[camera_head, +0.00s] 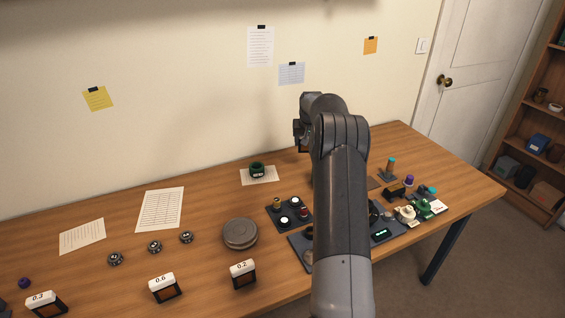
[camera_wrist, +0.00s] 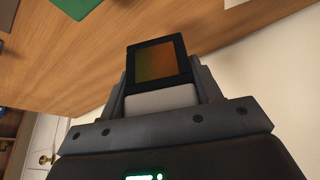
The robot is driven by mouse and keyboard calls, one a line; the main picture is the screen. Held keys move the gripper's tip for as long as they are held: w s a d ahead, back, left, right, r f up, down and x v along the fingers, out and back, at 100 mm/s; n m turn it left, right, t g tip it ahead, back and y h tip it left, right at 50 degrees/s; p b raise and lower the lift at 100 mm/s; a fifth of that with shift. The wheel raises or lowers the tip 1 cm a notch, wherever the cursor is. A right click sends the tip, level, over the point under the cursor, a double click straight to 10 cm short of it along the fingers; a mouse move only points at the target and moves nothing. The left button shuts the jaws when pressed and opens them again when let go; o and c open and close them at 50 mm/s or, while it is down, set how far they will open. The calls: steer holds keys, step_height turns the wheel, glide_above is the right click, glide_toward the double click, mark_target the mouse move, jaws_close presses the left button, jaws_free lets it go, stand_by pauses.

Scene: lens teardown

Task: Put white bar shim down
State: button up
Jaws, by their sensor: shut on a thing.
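My gripper (camera_wrist: 160,92) is shut on the white bar shim (camera_wrist: 158,63) in the wrist view. The shim has a dark frame, an orange-brown pane and a whitish bar at the end nearer my palm. The wooden table (camera_wrist: 60,70) shows beyond it, and the shim appears apart from the tabletop. In the head view my arm is raised over the table's back right part, and its forearm hides the fingers and the held shim.
Several white-topped, numbered dark blocks, including one at front middle (camera_head: 243,274), stand along the front. A round grey-brown tin (camera_head: 239,234), a dark tray (camera_head: 288,213) and white sheets (camera_head: 160,209) lie nearby. Small parts crowd the right end. Bare wood shows between the sheets.

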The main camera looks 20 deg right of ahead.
steer(key=w+a+f, duration=0.4)
steer(key=w, duration=0.1)
steer(key=w+a+f, duration=0.2)
steer(key=shift+w+a, duration=0.3)
steer(key=shift+a, duration=0.05)
steer(key=shift+f, duration=2)
steer(key=shift+f, duration=0.1)
steer(key=o, duration=1)
